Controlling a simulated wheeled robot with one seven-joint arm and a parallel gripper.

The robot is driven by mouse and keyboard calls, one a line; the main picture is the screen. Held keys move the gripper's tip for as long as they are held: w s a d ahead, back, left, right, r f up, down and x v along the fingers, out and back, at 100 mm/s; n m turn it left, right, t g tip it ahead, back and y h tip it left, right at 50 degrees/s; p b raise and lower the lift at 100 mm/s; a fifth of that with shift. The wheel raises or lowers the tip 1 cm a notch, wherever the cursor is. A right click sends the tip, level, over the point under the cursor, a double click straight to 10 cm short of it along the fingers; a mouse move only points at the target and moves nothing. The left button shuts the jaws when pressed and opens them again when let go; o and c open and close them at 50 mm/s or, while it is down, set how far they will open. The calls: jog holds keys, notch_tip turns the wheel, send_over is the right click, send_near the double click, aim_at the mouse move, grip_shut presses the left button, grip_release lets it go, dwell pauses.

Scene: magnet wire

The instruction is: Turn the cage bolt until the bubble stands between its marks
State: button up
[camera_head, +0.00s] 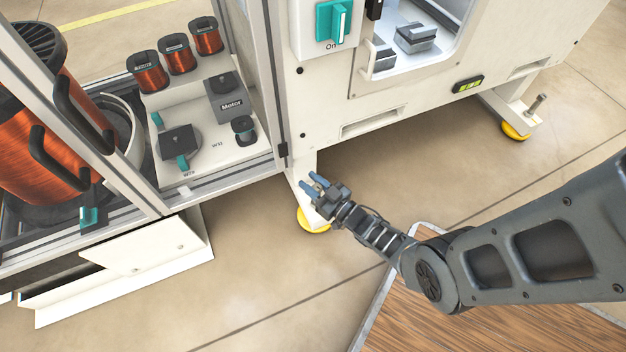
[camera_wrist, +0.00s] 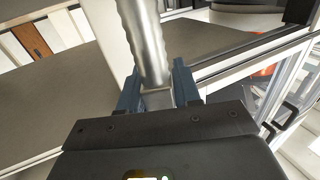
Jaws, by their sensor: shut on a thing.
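The cage bolt (camera_wrist: 148,45) is a silver threaded shaft with a squared end, seen large in the wrist view. My gripper (camera_wrist: 158,95) is shut on that squared end, one blue finger on each side. In the head view my gripper (camera_head: 316,187) is over the left foot of the white machine, above its yellow pad (camera_head: 314,222), and hides most of the bolt. The bubble level (camera_head: 467,84) is a black frame with a yellow-green vial on the machine's lower front. The bubble and its marks are too small to tell apart.
A second bolt (camera_head: 536,104) stands on the machine's right foot over a yellow pad (camera_head: 515,131). A framed cabinet with copper wire spools (camera_head: 148,72) stands close on the left. A white open drawer (camera_head: 150,252) is low at left. A wooden-topped surface (camera_head: 450,315) lies below my arm.

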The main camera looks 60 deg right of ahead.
aim_at(321, 190)
jog(key=shift+a+n+y+b, duration=0.15)
jog(key=shift+n+y, duration=0.65)
jog(key=shift+y, duration=0.45)
jog(key=shift+a+n+y+b, duration=0.15)
jog(key=shift+n+y, duration=0.65)
jog(key=shift+y, duration=0.75)
jog(key=o, duration=1)
jog(key=shift+c, duration=0.2)
jog(key=shift+s, duration=0.1)
jog(key=s, duration=0.2)
jog(key=s+p, duration=0.1)
jog(key=s, duration=0.3)
jog(key=shift+s+d, duration=0.3)
jog(key=shift+d, duration=0.1)
jog(key=shift+s, duration=0.5)
jog(key=shift+a, duration=0.1)
